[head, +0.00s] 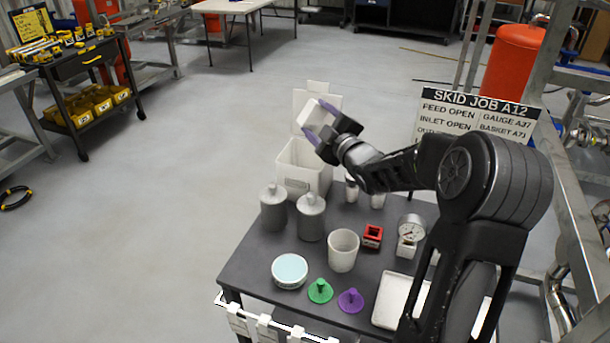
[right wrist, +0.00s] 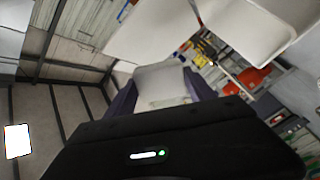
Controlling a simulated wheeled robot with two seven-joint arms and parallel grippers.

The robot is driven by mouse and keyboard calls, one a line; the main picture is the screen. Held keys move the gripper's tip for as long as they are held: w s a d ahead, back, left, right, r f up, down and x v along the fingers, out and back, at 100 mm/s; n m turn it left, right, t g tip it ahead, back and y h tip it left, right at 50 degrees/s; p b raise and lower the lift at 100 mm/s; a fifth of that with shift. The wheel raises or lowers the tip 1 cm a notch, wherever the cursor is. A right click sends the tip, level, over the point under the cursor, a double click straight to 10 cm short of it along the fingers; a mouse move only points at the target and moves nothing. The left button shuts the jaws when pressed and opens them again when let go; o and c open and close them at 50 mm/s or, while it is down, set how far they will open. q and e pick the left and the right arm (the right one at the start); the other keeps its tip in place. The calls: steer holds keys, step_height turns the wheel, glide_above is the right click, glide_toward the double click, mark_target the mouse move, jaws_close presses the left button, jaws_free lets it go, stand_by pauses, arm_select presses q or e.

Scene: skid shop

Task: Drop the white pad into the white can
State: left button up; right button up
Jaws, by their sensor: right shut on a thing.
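My right gripper (head: 314,118) has purple fingers and is shut on the white pad (head: 313,115), a pale, block-like piece. It holds the pad up in the air in front of the raised lid, above the white can (head: 300,176). The can is a square-sided bin at the back left edge of the table, with its lid (head: 327,97) standing open. In the right wrist view the pad (right wrist: 160,82) sits between the fingers, and white surfaces fill the top. The can's inside is mostly out of sight. My left gripper is not in view.
The dark table (head: 253,262) carries two grey canisters (head: 311,218), a white cup (head: 343,251), a round pale-blue-topped dish (head: 289,271), a green piece (head: 320,291), a purple piece (head: 350,301), a red block (head: 372,236), a gauge (head: 411,229) and a white tray (head: 401,300). A sign (head: 475,115) stands behind.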

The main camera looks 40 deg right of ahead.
steer(key=shift+f+b, duration=1.1)
steer(key=shift+f, duration=1.7)
steer(key=o, duration=1.4)
steer(key=shift+s, duration=0.15)
steer(key=s, duration=0.2)
steer(key=s+b, duration=0.1)
steer(key=s, duration=0.2)
steer(key=s+a, duration=0.1)
steer(key=s, duration=0.1)
steer(key=shift+s+b, duration=0.25)
steer(key=shift+b, duration=0.15)
steer(key=shift+r, duration=0.15)
